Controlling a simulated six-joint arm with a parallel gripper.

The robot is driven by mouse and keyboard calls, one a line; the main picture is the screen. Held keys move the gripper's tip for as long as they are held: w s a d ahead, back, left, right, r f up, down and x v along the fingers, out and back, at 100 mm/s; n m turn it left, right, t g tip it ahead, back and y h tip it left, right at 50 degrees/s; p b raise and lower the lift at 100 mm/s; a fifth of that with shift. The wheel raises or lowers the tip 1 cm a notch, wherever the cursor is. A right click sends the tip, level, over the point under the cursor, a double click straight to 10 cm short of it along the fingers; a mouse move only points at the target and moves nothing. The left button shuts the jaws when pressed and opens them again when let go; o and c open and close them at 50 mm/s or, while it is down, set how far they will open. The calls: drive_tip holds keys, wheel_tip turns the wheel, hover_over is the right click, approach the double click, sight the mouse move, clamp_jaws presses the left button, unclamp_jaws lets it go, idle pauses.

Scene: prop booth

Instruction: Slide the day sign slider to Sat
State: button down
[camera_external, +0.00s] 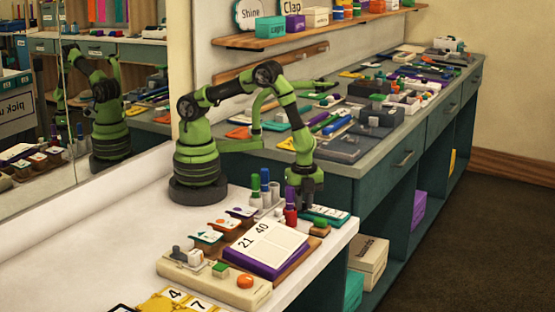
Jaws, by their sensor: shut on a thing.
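A teal bar with white lettering, which looks like the day sign (328,215), lies near the right edge of the white table. Its lettering is too small to read. My gripper (303,206) points down at the left end of this sign, low over the table. It is shut on what appears to be the sign's slider, which the fingers hide. I cannot tell which day the slider marks.
Markers in a holder (264,190) stand left of my gripper, and a red and purple marker (290,208) stands close beside it. A beige panel with knobs (215,278) lies nearer the camera.

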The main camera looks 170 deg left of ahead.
drive_tip(key=shift+s+d, duration=0.4)
drive_tip(key=c, duration=1.1)
unclamp_jaws()
drive_tip(key=shift+o, duration=0.2)
wheel_tip(320, 180, up, 10)
